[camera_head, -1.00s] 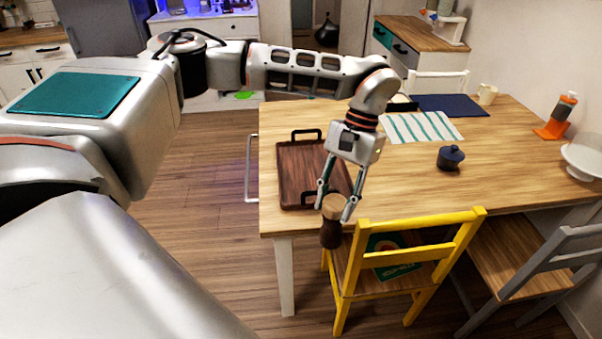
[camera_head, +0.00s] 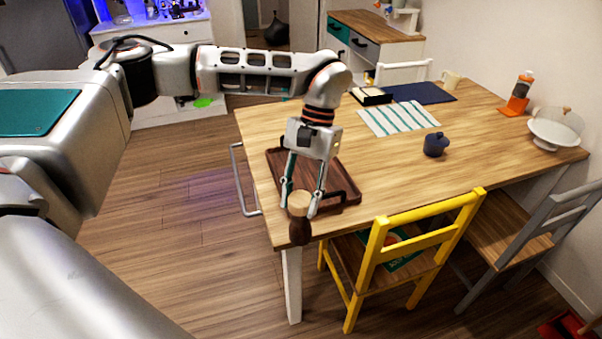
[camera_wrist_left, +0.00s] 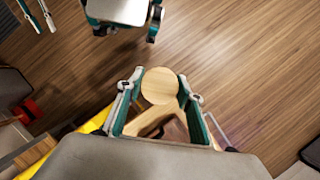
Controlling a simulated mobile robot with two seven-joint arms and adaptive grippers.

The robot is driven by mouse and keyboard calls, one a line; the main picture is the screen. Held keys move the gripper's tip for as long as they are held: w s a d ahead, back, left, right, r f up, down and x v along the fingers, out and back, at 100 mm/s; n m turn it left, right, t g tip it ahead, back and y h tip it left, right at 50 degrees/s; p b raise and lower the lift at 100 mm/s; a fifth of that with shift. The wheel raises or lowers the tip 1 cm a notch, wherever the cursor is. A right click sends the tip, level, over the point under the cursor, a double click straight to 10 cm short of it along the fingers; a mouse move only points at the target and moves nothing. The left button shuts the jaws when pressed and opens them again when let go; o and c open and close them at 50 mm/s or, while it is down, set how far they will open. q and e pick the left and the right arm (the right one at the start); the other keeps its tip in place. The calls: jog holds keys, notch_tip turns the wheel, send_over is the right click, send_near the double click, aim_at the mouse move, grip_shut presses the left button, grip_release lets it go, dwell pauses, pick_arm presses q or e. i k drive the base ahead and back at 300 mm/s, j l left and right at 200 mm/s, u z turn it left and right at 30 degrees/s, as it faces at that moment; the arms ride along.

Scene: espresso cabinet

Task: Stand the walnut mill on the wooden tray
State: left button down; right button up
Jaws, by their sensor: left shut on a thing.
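The walnut mill (camera_head: 300,232) has a pale round wooden top and a dark brown body. My left gripper (camera_head: 299,196) is shut on its pale top, and the mill hangs roughly upright. In the left wrist view the top (camera_wrist_left: 160,86) sits between the fingers and hides the body; floor shows around it. The dark wooden tray (camera_head: 279,165) lies on the table near its left end, behind the mill in the head view, partly covered by my gripper. Two teal and white fingers, apparently my right gripper's (camera_wrist_left: 40,16), are cut off at the wrist view's top left.
The table's (camera_head: 385,178) near edge passes just behind the mill. A yellow chair (camera_head: 410,245) stands at that edge, right of the mill. A dark blue lidded pot (camera_head: 435,145) and a striped mat (camera_head: 399,118) lie farther right. Floor is open left of the table.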

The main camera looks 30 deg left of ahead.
aim_at(310, 176)
jog(key=i+j+z, duration=0.1)
jog(key=j, duration=1.35)
jog(key=i+z, duration=0.05)
